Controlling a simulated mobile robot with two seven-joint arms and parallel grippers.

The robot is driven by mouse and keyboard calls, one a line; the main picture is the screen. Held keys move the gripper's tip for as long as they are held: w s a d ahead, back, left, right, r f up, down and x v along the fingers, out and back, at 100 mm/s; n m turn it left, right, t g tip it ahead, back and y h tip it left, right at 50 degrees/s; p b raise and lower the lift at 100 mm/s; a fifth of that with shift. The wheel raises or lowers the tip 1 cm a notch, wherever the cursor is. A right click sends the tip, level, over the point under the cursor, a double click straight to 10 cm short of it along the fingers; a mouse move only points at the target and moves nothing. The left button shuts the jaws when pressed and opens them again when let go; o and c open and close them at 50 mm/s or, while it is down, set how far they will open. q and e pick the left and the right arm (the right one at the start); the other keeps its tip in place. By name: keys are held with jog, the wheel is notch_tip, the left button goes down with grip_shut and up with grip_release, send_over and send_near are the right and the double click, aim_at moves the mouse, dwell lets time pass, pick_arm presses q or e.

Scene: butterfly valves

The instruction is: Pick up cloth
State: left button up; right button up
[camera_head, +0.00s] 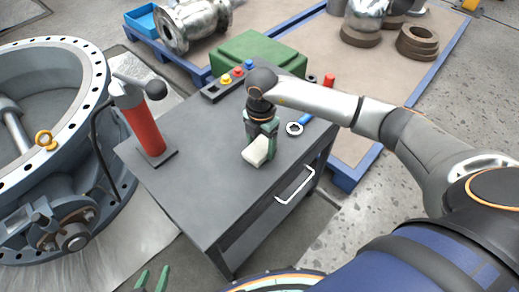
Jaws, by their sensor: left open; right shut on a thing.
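The cloth (257,152) is a small cream-white bundle over the grey cabinet top, near its middle. My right gripper (260,136) comes down from above and is shut on the cloth. Its dark body and green fingers hide part of the cloth. I cannot tell whether the cloth still touches the top. My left gripper (152,281) shows only as two green fingertips at the bottom edge, left of the cabinet; it is open and empty.
A large flanged valve (85,120) stands close on the left.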

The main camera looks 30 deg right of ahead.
aim_at(261, 148)
jog(key=shift+c, duration=0.4)
jog(key=shift+r, duration=0.15)
jog(key=shift+r, duration=0.2)
jog(key=r+p, duration=0.1)
jog(key=r, duration=0.2)
jog(key=shift+s+r, duration=0.1)
jog(key=shift+s, duration=0.1)
jog(key=s+a+r+p, duration=0.2)
jog(key=s+a+r, duration=0.1)
jog(key=s+r, duration=0.6)
jog(key=s, duration=0.4)
jog(key=shift+s, duration=0.15)
jog(key=shift+a, duration=0.1)
